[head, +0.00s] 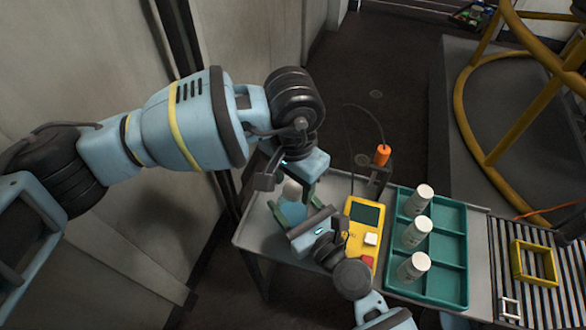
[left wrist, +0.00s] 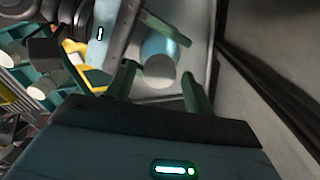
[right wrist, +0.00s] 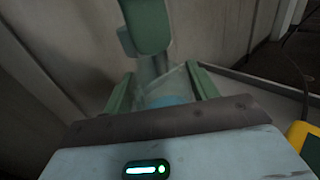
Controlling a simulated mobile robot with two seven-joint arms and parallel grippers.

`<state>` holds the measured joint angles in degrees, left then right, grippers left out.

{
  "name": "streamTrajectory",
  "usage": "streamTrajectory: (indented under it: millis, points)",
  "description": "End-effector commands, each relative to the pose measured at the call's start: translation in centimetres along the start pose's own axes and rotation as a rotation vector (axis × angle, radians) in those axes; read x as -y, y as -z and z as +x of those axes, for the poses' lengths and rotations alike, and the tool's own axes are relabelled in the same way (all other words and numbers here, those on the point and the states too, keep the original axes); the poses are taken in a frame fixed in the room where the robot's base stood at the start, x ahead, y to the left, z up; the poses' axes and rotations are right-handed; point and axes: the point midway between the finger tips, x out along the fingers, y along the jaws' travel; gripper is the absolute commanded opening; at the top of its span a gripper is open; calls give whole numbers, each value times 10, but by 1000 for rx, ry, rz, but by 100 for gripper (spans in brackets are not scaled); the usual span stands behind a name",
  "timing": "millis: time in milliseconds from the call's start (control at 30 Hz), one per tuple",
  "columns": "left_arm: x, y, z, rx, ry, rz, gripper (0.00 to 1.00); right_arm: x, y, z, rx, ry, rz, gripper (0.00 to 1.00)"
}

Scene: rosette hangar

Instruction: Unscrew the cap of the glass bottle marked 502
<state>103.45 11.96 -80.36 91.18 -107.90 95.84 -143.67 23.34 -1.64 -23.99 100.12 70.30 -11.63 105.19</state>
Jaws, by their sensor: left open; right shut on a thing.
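The glass bottle (head: 291,212) has a bluish body and a pale cap (head: 291,189); it stands at the tray table's left end. No marking on it is legible. My right gripper (head: 299,211) is shut on the bottle's body, which shows blue between its fingers in the right wrist view (right wrist: 168,100). My left gripper (head: 287,184) is open above the bottle, pointing down. In the left wrist view, the cap (left wrist: 160,73) lies between and slightly beyond its fingertips (left wrist: 160,78). A gap shows on both sides of the cap.
A yellow meter (head: 365,215) lies close to the right of the bottle. Beyond it, a teal tray (head: 452,247) holds three white bottles (head: 416,232). An orange-handled tool (head: 382,155) stands at the back edge. A wall (head: 130,220) is close on the left.

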Motion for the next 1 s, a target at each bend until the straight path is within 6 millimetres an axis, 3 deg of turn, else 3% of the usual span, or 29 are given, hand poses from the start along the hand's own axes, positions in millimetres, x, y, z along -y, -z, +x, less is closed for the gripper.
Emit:
streamTrajectory:
  millis: [367, 733, 867, 1000]
  points:
    - [0, 0, 6, -1, -1, 1, 53, 0, 1, 0, -1, 0, 0, 0]
    - [0, 0, 6, -1, 0, 0, 7, 0, 1, 0, -1, 0, 0, 0]
    - [0, 0, 6, -1, 0, -20, 7, 0, 1, 0, -1, 0, 0, 0]
    - [0, 0, 6, -1, -1, -158, 6, 0, 1, 0, -1, 0, 0, 0]
